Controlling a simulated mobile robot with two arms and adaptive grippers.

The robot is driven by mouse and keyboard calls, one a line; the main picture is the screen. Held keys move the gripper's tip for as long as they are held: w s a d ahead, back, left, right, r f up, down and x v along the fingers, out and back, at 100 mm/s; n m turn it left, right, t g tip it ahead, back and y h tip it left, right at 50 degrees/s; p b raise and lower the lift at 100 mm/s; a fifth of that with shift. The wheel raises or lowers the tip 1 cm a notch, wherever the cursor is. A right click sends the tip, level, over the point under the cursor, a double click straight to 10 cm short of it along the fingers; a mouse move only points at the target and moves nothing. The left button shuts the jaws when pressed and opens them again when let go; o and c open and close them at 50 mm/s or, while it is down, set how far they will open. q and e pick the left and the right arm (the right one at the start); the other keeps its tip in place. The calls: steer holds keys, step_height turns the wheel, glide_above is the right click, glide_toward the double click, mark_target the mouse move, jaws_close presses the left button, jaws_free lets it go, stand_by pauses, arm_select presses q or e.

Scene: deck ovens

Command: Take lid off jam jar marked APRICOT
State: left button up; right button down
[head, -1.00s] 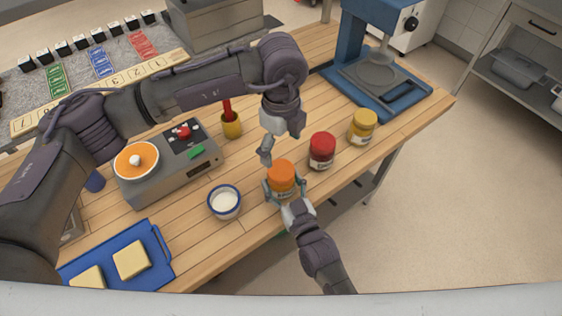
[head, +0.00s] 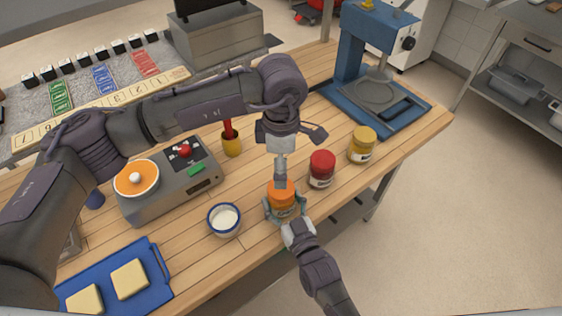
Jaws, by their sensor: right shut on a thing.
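A jar with an orange lid (head: 282,192) stands near the front edge of the wooden table; the writing on its label is too small to read. My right gripper (head: 285,212) comes from below in the head view and is shut around the jar's body. My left gripper (head: 281,180) points down right over the orange lid, its fingertips at or just above the lid's top. I see its fingers nearly edge-on, so their gap and any contact with the lid are unclear. A jar with a red lid (head: 321,163) and a jar with a yellow lid (head: 362,139) stand to the right.
A white bowl with a blue rim (head: 224,219) stands left of the orange-lidded jar. A grey device with an orange disc (head: 136,178), a yellow cup (head: 231,146), a blue tray (head: 152,270) and a blue press (head: 346,62) surround the work area.

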mark_target(281, 199)
arm_select(q)
steer(key=m, duration=1.2)
steer(key=shift+m, duration=0.3)
steer(key=m, duration=1.1)
steer(key=shift+f, duration=0.1)
steer(key=shift+m, duration=0.3)
steer(key=shift+f, duration=3.95)
